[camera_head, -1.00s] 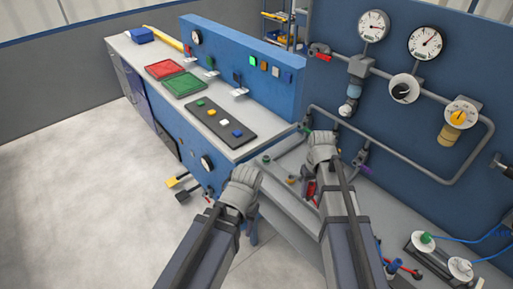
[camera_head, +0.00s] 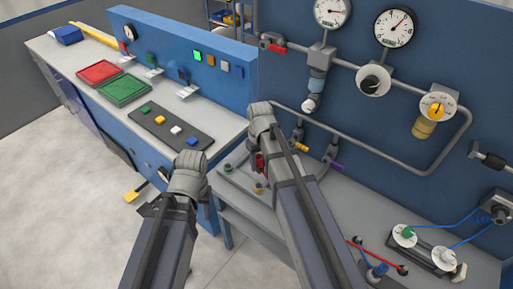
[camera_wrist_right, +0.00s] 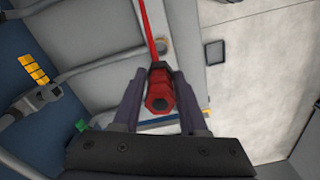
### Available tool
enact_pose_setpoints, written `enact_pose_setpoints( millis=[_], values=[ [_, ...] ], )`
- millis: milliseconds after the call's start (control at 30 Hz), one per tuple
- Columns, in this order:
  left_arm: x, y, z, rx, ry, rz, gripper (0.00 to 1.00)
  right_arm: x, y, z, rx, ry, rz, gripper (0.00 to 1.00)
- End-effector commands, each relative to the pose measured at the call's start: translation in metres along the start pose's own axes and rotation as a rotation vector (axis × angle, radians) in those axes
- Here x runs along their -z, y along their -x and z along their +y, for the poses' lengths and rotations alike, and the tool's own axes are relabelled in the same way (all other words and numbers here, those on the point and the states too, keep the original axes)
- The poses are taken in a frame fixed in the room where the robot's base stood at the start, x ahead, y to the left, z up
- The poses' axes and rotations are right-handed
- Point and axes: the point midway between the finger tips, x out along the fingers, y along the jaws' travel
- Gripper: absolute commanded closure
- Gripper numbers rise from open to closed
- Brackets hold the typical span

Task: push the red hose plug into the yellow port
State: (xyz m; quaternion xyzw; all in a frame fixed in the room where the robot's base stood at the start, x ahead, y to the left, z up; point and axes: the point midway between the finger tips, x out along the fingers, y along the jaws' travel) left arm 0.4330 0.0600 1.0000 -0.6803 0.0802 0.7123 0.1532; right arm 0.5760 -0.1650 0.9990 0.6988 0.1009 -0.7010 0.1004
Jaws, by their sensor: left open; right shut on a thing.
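The red hose plug (camera_wrist_right: 158,88) sits between the two fingers of my right gripper (camera_wrist_right: 160,78) in the right wrist view, with its red hose (camera_wrist_right: 148,28) running up away from it. In the head view my right gripper (camera_head: 260,150) is over the bench, its fingers mostly hidden by the wrist; a bit of red shows there. A yellow-ringed fitting (camera_head: 300,147), which looks like the yellow port, hangs from the wall pipe to its right, apart from the gripper. My left gripper (camera_head: 188,180) is open beside the console front, its fingers largely hidden.
A purple-ended fitting (camera_head: 336,166) hangs right of the yellow one. Gauges (camera_head: 396,27) and pipes cover the blue wall. The console (camera_head: 215,112) with red and green trays stands left. On the right of the bench (camera_head: 345,205) lie a red hose (camera_head: 388,260) and a two-dial unit.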

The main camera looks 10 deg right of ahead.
Motion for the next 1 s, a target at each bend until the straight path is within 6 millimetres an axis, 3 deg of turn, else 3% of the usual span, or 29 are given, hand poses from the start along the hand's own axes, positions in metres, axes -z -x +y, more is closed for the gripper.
enact_pose_setpoints(
  millis=[133, 467, 667, 1000],
  values=[
    [-0.002, 0.019, -0.002, 0.000, -0.001, 0.000, 0.50, 0.000, 0.019, 0.000, 0.000, -0.098, 0.000, 1.00],
    [-0.001, 0.014, -0.001, 0.000, -0.001, 0.000, 0.50, 0.000, 0.014, 0.000, 0.000, -0.133, 0.000, 1.00],
    [0.000, 0.001, 0.000, 0.000, 0.000, 0.000, 0.50, 0.000, 0.001, 0.000, 0.000, -0.132, 0.000, 1.00],
    [0.002, -0.042, 0.004, 0.000, 0.001, 0.000, 0.50, 0.000, -0.042, 0.000, 0.000, -0.132, 0.000, 1.00]
  ],
)
